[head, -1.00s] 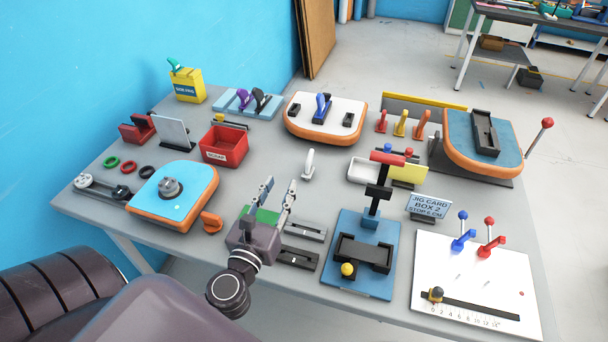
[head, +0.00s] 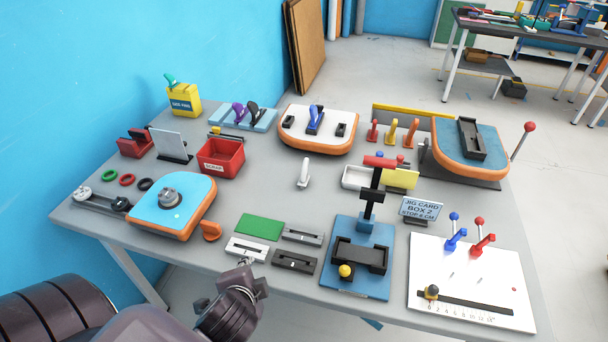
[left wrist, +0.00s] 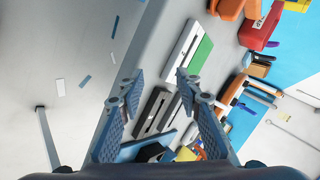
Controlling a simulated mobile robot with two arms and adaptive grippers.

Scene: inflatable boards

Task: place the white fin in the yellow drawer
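The white fin (head: 304,172) stands upright on the grey table, near its middle, right of the red bin. I see no clear drawer; the yellow things are a labelled yellow box (head: 184,100) at the back left with a green fin in its top, and a yellow panel (head: 400,178) beside the white tray. My left gripper (head: 243,263) is at the table's front edge, apart from the white fin and nearer to me. In the left wrist view its fingers (left wrist: 160,78) are spread with nothing between them. My right gripper is not in view.
A green plate (head: 259,227) and several slotted blocks (head: 247,249) lie just beyond my left gripper. A blue jig (head: 350,284) with a tall black post stands to their right. The red bin (head: 221,156) and an orange-edged board (head: 172,207) stand left. Bare tabletop surrounds the white fin.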

